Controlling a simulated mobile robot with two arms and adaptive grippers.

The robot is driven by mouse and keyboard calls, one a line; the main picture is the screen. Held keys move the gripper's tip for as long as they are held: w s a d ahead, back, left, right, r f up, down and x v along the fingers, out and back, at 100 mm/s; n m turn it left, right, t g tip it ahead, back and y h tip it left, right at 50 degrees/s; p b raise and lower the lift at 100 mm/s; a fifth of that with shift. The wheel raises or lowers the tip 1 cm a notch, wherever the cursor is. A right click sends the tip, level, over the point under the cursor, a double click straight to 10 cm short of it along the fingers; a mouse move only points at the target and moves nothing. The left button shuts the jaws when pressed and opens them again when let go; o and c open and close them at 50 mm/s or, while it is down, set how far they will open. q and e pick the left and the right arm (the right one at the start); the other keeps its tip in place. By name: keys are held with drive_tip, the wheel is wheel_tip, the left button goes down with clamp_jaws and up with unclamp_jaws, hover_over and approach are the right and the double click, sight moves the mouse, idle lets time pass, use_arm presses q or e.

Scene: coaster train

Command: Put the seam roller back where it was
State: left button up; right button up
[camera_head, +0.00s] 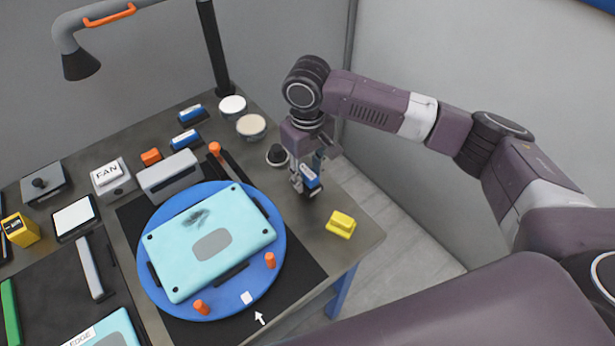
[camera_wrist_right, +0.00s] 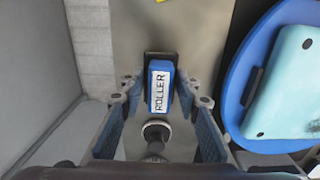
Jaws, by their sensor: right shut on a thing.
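The seam roller (camera_head: 310,178) is a blue block with a white face, held at the right side of the dark table. In the right wrist view the roller (camera_wrist_right: 160,88) reads "ROLLER" and sits between the two fingers. My right gripper (camera_head: 308,174) is shut on it, pointing down. A black piece (camera_wrist_right: 160,58) shows at the roller's far end; I cannot tell whether it is part of the roller or a holder under it. I cannot tell whether the roller touches the table. My left gripper is in neither view.
A blue turntable (camera_head: 270,285) with a pale teal panel (camera_head: 240,225) lies to the left of the roller. A yellow block (camera_head: 341,223) is near the table's right corner. A black round knob (camera_head: 277,155) and two pale pots (camera_head: 251,125) stand behind. Two blue-and-white blocks (camera_head: 185,140) sit farther back.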

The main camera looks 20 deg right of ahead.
sight(308, 183)
drive_tip(key=shift+f, duration=0.75)
drive_tip(key=shift+f, duration=0.1)
drive_tip(key=shift+s+f, duration=0.1)
drive_tip(key=shift+f, duration=0.15)
drive_tip(key=shift+s+f+p, duration=0.15)
drive_tip(key=shift+f+p, duration=0.1)
drive_tip(key=shift+p, duration=0.05)
clamp_jaws()
drive_tip(key=o, duration=0.7)
unclamp_jaws()
drive_tip(key=shift+f, duration=0.1)
drive_tip(key=shift+c, duration=0.2)
drive_tip(key=shift+o, duration=2.2)
drive_tip(key=shift+w, duration=0.3)
